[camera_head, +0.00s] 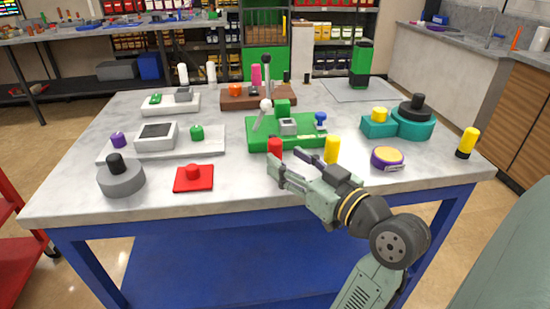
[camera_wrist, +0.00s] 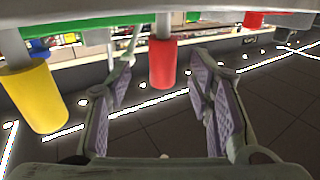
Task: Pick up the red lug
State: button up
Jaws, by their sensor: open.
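The red lug (camera_head: 274,146), a small upright cylinder, stands at the front edge of the green fixture, left of a yellow cylinder. In the wrist view, which looks upside down, the red lug (camera_wrist: 163,63) shows in the gap between the fingers, with a grey stem attached. My gripper (camera_head: 289,164) is open, low over the table on the near side of the lug. One finger is on each side of it in the wrist view. I see no clear contact. The fingers hide the lug's lower part in the head view.
The yellow cylinder (camera_head: 332,149) stands close to the right of my gripper. The green fixture (camera_head: 258,133) with a lever is behind. A red plate with a knob (camera_head: 193,178) lies left, and a purple-and-yellow round part (camera_head: 387,158) right.

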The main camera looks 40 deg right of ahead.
aim_at(280, 157)
jog(key=w+p, duration=0.1)
jog(key=w, duration=0.3)
jog(key=shift+w+a+f, duration=0.1)
jog(key=shift+w+f, duration=0.05)
jog(key=shift+w, duration=0.15)
jog(key=shift+c, duration=0.2)
grip_shut()
